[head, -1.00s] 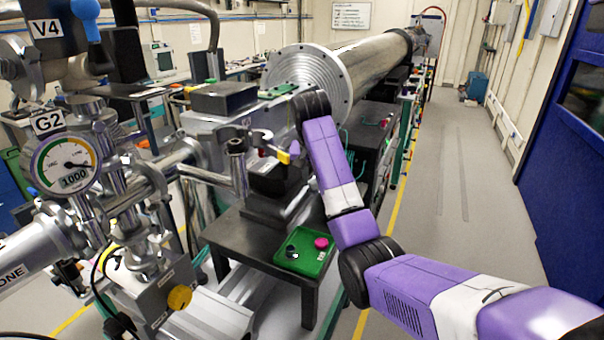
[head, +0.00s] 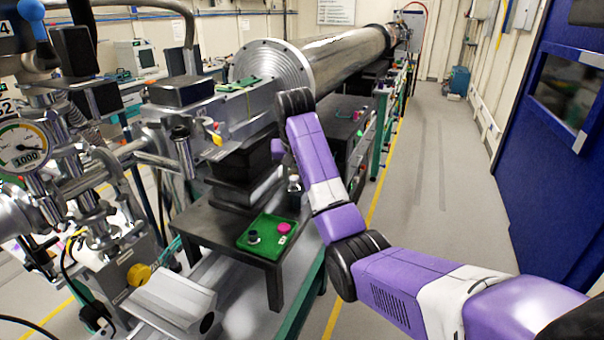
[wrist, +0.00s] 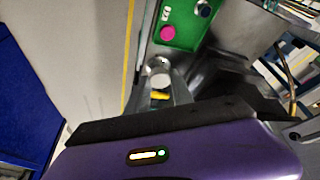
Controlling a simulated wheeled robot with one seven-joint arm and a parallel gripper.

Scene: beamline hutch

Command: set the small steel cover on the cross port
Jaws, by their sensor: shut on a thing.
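My gripper (wrist: 161,86) is shut on the small steel cover (wrist: 160,73), a round bright piece between the fingertips in the wrist view. In the head view my gripper hangs below the black wrist joint, mostly hidden by my purple forearm, right of the pipework. A small steel piece (head: 294,184) shows at its lower end. What appears to be the cross port, an upright steel stub with a dark top (head: 180,133), stands at the left, clearly apart from my gripper.
A green tray (head: 262,244) with a magenta cap (head: 284,228) and a dark cap (head: 253,236) lies on a black table (head: 215,236). A gauge (head: 22,148) and pipes crowd the left. A long steel tube (head: 345,60) runs back. Grey floor (head: 440,210) is clear at right.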

